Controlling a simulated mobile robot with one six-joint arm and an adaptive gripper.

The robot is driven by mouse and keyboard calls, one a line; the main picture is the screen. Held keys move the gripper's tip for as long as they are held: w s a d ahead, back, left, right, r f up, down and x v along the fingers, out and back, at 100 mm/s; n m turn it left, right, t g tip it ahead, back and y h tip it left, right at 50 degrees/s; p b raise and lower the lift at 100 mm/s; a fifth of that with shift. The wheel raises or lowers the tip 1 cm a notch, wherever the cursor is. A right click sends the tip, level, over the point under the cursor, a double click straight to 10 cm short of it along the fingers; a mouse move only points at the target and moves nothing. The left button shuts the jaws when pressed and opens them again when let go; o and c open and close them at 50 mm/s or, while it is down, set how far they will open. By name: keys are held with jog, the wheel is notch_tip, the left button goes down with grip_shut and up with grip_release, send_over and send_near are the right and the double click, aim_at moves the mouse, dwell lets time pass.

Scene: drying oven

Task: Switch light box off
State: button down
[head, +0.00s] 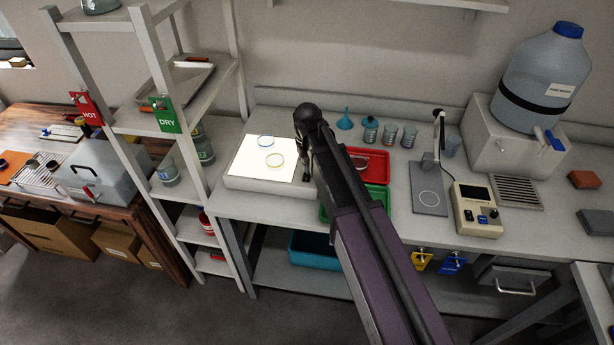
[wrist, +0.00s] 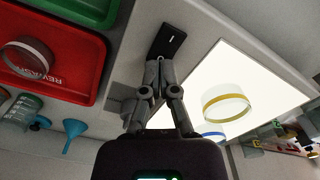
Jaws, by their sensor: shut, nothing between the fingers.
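The light box (head: 262,186) stands on the left part of the bench, and its top panel glows bright white. In the wrist view the lit panel (wrist: 212,68) fills the right side. A black switch (wrist: 168,39) sits on the pale border beside the lit panel. My gripper (wrist: 158,66) is shut and empty, with its fingertips close to the near end of the switch; I cannot tell whether they touch it. In the head view my gripper (head: 306,176) is at the box's right edge, and my arm hides the switch area.
A yellow-rimmed dish (head: 275,160) and a blue-rimmed dish (head: 266,142) rest on the lit panel. A red tray (wrist: 88,52) and a green tray (wrist: 97,8) lie beside the box. A blue funnel (head: 344,120) and beakers stand behind. A shelf rack (head: 211,150) stands at left.

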jog(key=shift+f+b, duration=0.6)
dwell(0.6)
jog(key=shift+r, duration=0.15)
jog(key=shift+r+p, duration=3.4)
jog(key=shift+p, duration=0.15)
jog(key=shift+d, duration=0.1)
jog(key=s+d+m, duration=0.2)
jog(key=s+d, duration=0.5)
jog(key=d, duration=0.4)
jog(key=s+d+m, duration=0.3)
jog(key=s+d, duration=0.4)
jog(key=d, duration=0.5)
jog(key=shift+s+d, duration=0.2)
jog(key=shift+s, duration=0.1)
